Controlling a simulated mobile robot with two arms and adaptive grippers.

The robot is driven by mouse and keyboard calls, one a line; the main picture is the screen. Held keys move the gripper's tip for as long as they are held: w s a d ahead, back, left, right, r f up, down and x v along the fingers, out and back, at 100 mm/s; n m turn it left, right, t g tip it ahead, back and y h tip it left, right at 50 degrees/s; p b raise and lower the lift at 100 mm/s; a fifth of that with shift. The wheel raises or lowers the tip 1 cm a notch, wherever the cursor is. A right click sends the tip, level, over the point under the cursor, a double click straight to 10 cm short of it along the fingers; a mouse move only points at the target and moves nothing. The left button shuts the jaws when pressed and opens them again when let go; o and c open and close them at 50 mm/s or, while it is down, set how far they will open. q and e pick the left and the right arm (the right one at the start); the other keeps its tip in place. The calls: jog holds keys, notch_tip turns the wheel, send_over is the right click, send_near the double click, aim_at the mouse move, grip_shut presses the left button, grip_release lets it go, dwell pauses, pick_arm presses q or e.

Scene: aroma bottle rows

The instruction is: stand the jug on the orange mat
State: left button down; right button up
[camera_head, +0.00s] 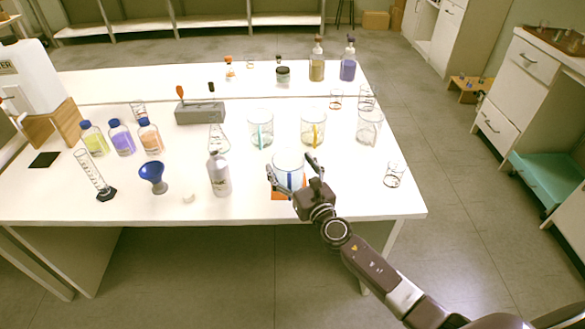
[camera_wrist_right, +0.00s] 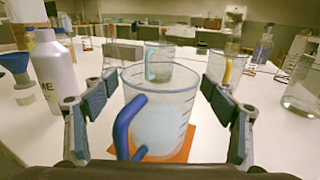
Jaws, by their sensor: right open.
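A clear jug with a blue handle (camera_head: 288,160) stands upright on the orange mat (camera_head: 279,195) near the table's front edge. In the right wrist view the jug (camera_wrist_right: 170,104) holds pale contents, and the mat (camera_wrist_right: 187,148) shows beneath and around its base. My right gripper (camera_head: 291,168) is open, with its fingers on either side of the jug. In the wrist view gaps show between the jug and both fingers of the right gripper (camera_wrist_right: 159,82). The blue handle faces my wrist. The gripper hides part of the mat in the head view. My left gripper is not in view.
A teal-handled jug (camera_head: 260,128) and a yellow-handled jug (camera_head: 313,128) stand behind. A white bottle (camera_head: 219,175) and blue funnel (camera_head: 152,174) stand to the left. A small glass beaker (camera_head: 394,175) is at the right. The table's front right corner is clear.

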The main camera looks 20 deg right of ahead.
jog(key=s, duration=0.7)
jog(key=s+d, duration=0.1)
jog(key=s, duration=0.2)
jog(key=shift+s+d, duration=0.1)
jog(key=shift+s, duration=0.2)
jog(key=shift+s+d+r, duration=0.1)
jog(key=shift+s, duration=0.55)
